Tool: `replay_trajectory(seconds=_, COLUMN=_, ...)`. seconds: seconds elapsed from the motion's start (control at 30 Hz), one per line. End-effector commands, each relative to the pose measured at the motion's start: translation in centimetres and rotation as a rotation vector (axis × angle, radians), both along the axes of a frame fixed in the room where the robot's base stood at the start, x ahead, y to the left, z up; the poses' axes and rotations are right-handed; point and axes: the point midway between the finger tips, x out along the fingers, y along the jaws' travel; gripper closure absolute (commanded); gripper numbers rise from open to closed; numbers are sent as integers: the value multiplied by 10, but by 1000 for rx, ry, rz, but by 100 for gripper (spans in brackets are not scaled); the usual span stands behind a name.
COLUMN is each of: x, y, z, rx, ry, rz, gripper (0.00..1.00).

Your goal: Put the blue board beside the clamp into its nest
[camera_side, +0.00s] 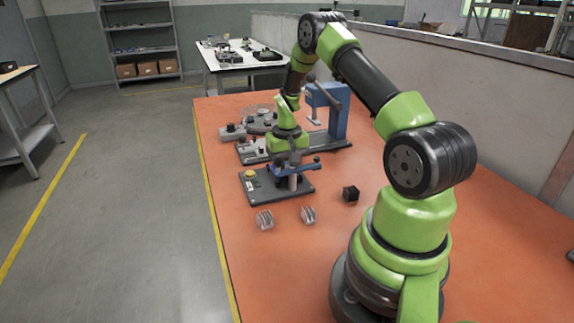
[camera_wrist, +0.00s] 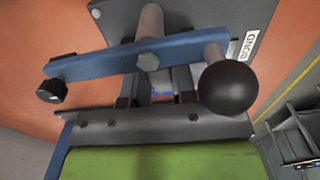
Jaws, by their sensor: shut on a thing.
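My gripper (camera_wrist: 160,97) points down at the clamp fixture in the wrist view, with a small patch of the blue board (camera_wrist: 162,93) showing between its fingers. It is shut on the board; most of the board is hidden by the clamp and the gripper. The clamp (camera_wrist: 105,59) is a blue bar on a post with a black ball knob (camera_wrist: 228,88), crossing close in front of the fingers. I cannot make out the nest.
A blue press (camera_side: 336,112) on a grey base stands behind the fixture. Two ribbed light blocks (camera_side: 265,220) (camera_side: 308,214) and a black cube (camera_side: 351,193) lie in front. Round grey parts (camera_side: 262,120) are at the back left. The orange table's front is clear.

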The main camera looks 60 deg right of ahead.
Motion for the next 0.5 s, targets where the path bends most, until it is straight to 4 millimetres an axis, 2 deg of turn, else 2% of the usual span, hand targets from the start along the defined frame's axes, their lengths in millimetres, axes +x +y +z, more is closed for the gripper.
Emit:
replay_trajectory(seconds=0.37, x=0, y=0, z=-1, rx=1, ry=1, rz=0, gripper=92)
replay_trajectory(seconds=0.4, x=0, y=0, z=-1, rx=1, ry=1, rz=0, gripper=66)
replay_trajectory(seconds=0.5, x=0, y=0, z=-1, rx=1, ry=1, rz=0, gripper=45)
